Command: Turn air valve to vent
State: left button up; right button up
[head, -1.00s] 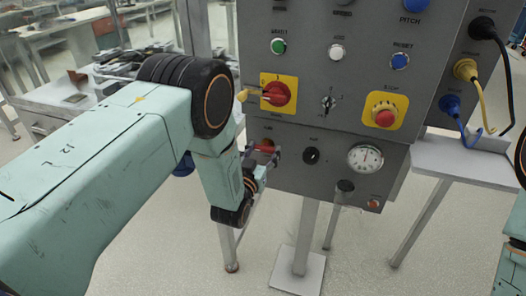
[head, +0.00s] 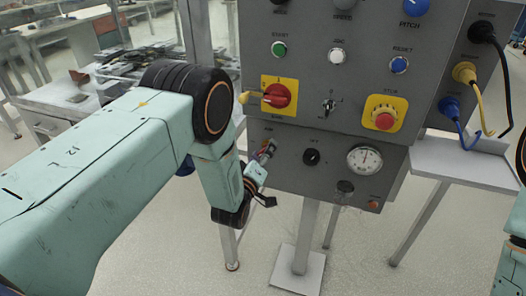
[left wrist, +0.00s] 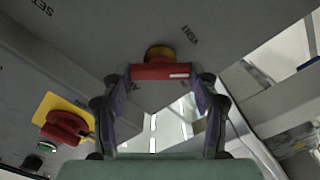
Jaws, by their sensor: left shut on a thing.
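The air valve has a red bar handle (left wrist: 160,71) on a brass-coloured body (left wrist: 159,53), on the underside area of the grey panel in the left wrist view. My left gripper (head: 266,152) is at the lower left of the panel in the head view, turned at a slant. In the left wrist view its two fingers are shut on the red handle, one at each end. In the head view the gripper hides most of the valve. Small lettering (left wrist: 190,35) beside the valve is too unclear to read. My right gripper is out of view.
Above the valve is a red rotary switch (head: 277,96) on a yellow plate, close to my left arm. A black knob (head: 311,156) and a round gauge (head: 365,159) sit to the right. A red stop button (head: 385,121) is higher up. Floor below is clear around the panel's post.

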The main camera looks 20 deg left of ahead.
pick_arm(q)
jog(key=shift+f+n+p, duration=0.15)
jog(key=shift+n+p, duration=0.25)
jog(key=shift+n, duration=3.7)
jog(key=o, duration=1.1)
jog(key=shift+o, duration=0.2)
jog(key=s, duration=1.2)
jog(key=shift+a, duration=0.25)
